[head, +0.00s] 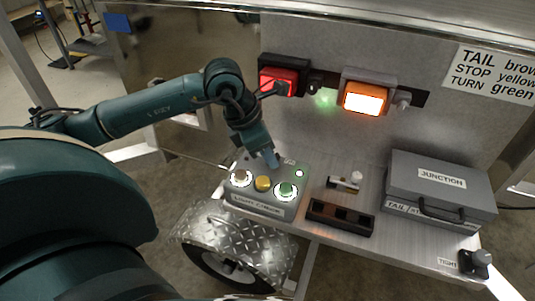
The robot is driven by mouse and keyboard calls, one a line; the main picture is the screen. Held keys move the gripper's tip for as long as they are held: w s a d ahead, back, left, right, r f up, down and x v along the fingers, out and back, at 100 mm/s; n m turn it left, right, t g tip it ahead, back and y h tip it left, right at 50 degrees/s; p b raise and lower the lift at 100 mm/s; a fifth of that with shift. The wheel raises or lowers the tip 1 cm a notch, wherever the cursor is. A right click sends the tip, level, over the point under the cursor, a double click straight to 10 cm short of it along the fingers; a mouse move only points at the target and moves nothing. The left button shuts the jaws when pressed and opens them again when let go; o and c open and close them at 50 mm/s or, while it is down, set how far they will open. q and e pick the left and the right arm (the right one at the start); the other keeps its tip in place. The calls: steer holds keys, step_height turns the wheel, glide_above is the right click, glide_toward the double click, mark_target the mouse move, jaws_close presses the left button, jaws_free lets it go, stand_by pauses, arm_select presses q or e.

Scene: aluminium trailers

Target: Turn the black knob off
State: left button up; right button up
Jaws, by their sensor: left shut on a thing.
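A grey control box (262,207) with a label on its front stands on the trailer deck. Its top has a brown knob (241,177), a yellow knob (263,183) and a green knob (286,190), with a small lit white lamp (299,173) behind the green one. My left gripper (272,160) reaches down onto the back of the box top, its fingers shut. The black knob does not show clearly; the fingers cover the spot they hold. My right gripper is not in view.
A lit red lamp (278,82) and a lit orange lamp (362,98) are on the upright panel. A black tray (340,217), a grey JUNCTION case (440,185) and a black block with a grey knob (475,262) are to the right. A wheel fender (240,238) lies in front.

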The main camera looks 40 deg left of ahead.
arm_select(q)
steer(key=shift+d+f+n+y+b, duration=0.15)
steer(key=shift+n+y+b, duration=0.3)
steer(key=shift+n, duration=0.55)
steer(key=n+y+b, duration=0.1)
steer(key=n, duration=0.1)
steer(key=shift+d+n+t, duration=0.1)
steer(key=shift+n+t, duration=0.2)
steer(key=shift+t, duration=0.1)
steer(key=n+y+b, duration=0.1)
steer(key=n, duration=0.1)
steer(key=shift+s+d+n, duration=0.1)
steer(key=shift+n, duration=0.2)
steer(key=shift+d+n+y+b, duration=0.1)
steer(key=shift+n+y+b, duration=0.4)
steer(key=shift+n, duration=1.1)
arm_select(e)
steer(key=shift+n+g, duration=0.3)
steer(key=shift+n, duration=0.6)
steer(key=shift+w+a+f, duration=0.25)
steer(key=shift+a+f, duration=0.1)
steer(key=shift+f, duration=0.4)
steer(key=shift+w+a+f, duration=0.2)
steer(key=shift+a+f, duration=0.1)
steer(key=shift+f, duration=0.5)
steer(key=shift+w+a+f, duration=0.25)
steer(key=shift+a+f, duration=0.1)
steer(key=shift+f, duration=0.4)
arm_select(q)
steer(key=o, duration=1)
